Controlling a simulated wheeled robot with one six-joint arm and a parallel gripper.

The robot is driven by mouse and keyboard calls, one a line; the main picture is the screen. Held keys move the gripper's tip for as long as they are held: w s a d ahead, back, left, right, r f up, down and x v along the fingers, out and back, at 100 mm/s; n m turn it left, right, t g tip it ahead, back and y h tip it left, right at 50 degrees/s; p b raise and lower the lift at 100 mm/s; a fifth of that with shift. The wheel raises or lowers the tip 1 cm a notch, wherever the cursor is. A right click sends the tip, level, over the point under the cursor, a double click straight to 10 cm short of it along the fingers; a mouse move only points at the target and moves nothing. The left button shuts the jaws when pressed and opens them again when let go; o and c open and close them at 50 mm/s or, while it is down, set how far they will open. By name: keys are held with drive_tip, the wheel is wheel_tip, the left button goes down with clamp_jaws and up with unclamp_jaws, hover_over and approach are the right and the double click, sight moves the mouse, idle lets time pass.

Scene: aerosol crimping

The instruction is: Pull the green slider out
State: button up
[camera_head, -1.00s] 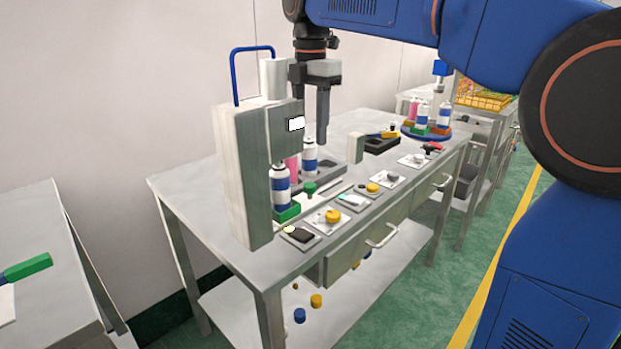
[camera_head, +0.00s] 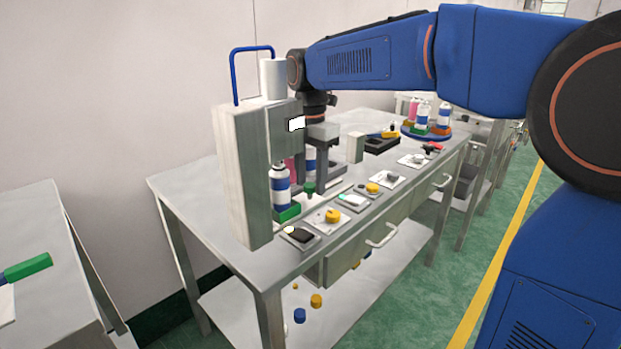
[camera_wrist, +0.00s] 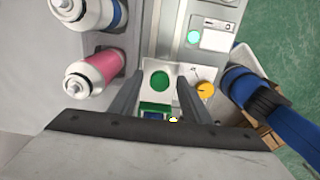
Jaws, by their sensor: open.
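The green slider (camera_head: 287,213) sits at the foot of the crimping machine (camera_head: 240,180) with a white and blue can (camera_head: 280,184) standing on it. Its round green knob (camera_head: 310,188) is on the right. In the wrist view the knob (camera_wrist: 160,79) lies between the two fingers, and part of the green block (camera_wrist: 152,107) shows below it. My gripper (camera_head: 312,180) points down over the knob, its fingers open on either side. Whether the fingers touch the knob, I cannot tell.
Pink (camera_wrist: 95,73) and white-blue cans stand close beside my fingers in the wrist view. A panel with a yellow knob (camera_wrist: 205,90) lies on the other side. Several control plates line the table's front edge (camera_head: 345,235).

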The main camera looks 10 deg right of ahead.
clamp_jaws()
drive_tip(key=shift+w+d, duration=1.2)
drive_tip(key=shift+d, duration=0.45)
drive_tip(key=shift+w+d, duration=1.25)
drive_tip(key=shift+d, duration=0.45)
drive_tip(key=shift+w+d, duration=1.2)
drive_tip(key=shift+d, duration=0.45)
unclamp_jaws()
drive_tip(key=shift+w+d, duration=0.1)
wheel_tip(320, 180, up, 17)
drive_tip(key=shift+r, duration=0.2)
